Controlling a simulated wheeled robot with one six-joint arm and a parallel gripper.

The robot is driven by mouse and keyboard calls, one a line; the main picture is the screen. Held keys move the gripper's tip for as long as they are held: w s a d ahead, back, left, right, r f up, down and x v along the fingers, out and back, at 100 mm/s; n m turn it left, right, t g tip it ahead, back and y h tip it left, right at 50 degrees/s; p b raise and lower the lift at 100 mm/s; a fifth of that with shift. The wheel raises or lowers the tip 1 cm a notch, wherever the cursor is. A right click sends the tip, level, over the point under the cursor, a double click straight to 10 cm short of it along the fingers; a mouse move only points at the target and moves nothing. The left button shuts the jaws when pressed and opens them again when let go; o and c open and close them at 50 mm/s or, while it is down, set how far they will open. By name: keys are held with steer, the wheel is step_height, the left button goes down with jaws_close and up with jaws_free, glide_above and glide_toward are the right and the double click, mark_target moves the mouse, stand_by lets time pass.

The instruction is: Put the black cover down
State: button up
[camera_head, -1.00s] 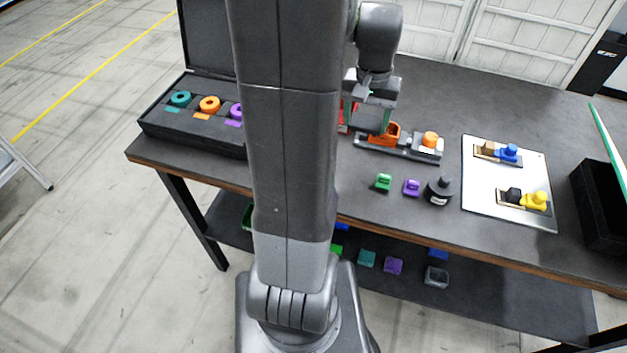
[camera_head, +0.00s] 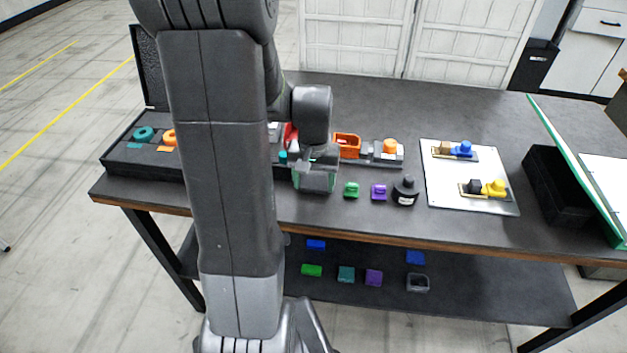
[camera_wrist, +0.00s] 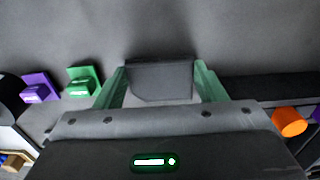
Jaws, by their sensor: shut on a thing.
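The black cover (camera_wrist: 160,78) shows in the wrist view as a dark, flat-faced piece between the two green fingers of my gripper (camera_wrist: 160,88). My gripper is shut on it. In the head view my gripper (camera_head: 314,182) hangs over the front of the table, just left of a small green block (camera_head: 351,190). The cover is hard to make out there, mostly hidden by my gripper. I cannot tell its exact gap to the table top.
A purple block (camera_head: 379,192) and a round black part (camera_head: 405,190) stand right of the green block. Behind is a fixture with an orange holder (camera_head: 346,145) and an orange knob (camera_head: 390,146). A pale plate (camera_head: 446,199) and a black bin (camera_head: 555,190) are further right.

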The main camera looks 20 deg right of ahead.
mark_target(313, 185)
steer(key=shift+f, duration=0.25)
steer(key=o, duration=1.5)
steer(key=shift+r, duration=0.1)
step_height(313, 185, up, 12)
steer(key=shift+a+r, duration=0.1)
